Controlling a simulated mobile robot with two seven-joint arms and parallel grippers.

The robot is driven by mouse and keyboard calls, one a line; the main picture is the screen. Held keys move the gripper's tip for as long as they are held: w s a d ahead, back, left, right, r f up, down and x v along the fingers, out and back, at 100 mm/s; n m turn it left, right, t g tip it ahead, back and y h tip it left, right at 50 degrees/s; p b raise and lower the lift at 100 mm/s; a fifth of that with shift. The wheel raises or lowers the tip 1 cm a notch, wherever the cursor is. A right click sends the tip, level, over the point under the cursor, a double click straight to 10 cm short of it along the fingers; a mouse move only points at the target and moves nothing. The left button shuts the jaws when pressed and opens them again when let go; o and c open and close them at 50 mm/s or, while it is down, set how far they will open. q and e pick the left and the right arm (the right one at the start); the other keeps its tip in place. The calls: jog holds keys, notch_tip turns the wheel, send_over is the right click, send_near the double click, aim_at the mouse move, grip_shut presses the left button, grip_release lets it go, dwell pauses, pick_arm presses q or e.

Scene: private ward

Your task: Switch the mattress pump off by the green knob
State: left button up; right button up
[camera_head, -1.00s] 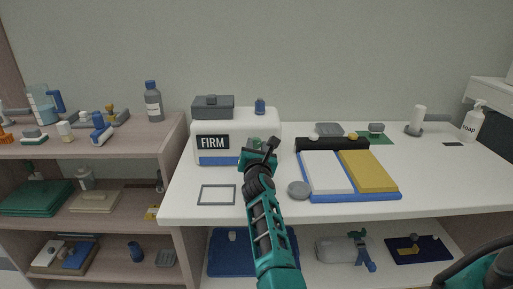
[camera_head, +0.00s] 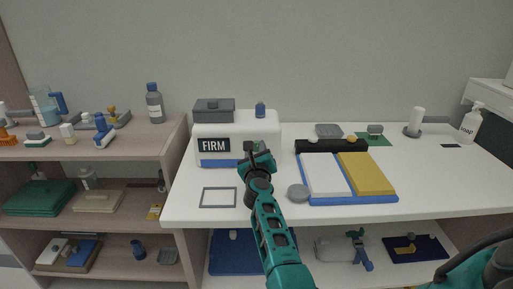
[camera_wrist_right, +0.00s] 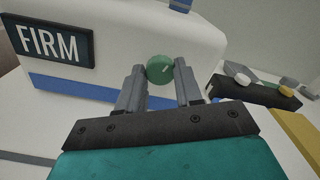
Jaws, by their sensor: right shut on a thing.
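The mattress pump (camera_head: 236,128) is a white box with a blue band and a black FIRM label (camera_head: 213,145), standing on the white counter. It also fills the upper part of the right wrist view (camera_wrist_right: 130,40). The round green knob (camera_wrist_right: 160,69) sits on its front face, with a short pale mark pointing up and right. My right gripper (camera_head: 258,150) is at the pump's front right. In the wrist view its two grey fingers (camera_wrist_right: 160,82) are on either side of the knob, shut on it. In the head view the gripper hides the knob. My left gripper is not in view.
A grey box (camera_head: 213,110) and a small blue item (camera_head: 260,110) are on top of the pump. A blue-edged board with white and yellow panels (camera_head: 350,199) lies to the right, near a grey disc (camera_head: 298,191). An empty grey frame (camera_head: 219,205) lies in front.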

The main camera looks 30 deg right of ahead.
jog(key=shift+r+n+p, duration=0.1)
jog(key=shift+n+p, duration=0.55)
jog(key=shift+n, duration=1.35)
jog(key=o, duration=1)
jog(key=shift+o, duration=0.2)
jog(key=shift+a, duration=0.1)
